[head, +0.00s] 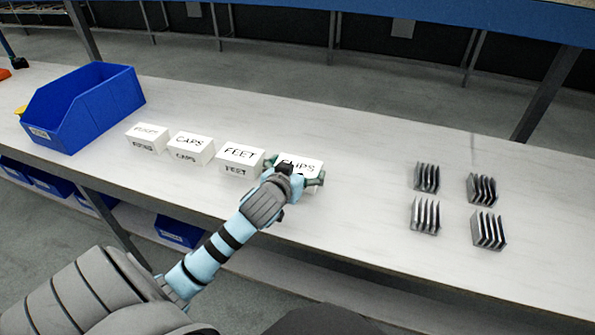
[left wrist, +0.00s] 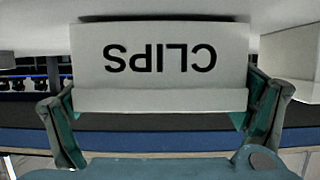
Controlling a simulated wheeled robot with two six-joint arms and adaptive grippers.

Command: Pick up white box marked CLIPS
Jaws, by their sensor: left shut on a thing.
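The white box marked CLIPS (head: 303,163) stands on the bench at the right end of a row of white boxes. It also fills the upper middle of the left wrist view (left wrist: 160,60), with its lettering upside down. My left gripper (head: 296,180) is shut on the box, a finger at each side; in the left wrist view its fingers (left wrist: 160,112) flank the box. The arm hides part of the box's front in the head view. I cannot tell whether the box is clear of the bench. My right gripper is not in view.
Left of it stand white boxes marked FEET (head: 240,155) and CAPS (head: 191,145), and another box (head: 147,135). A blue bin (head: 100,118) is at the far left. Several grey finned parts (head: 426,178) lie right. The bench (head: 360,150) is clear between.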

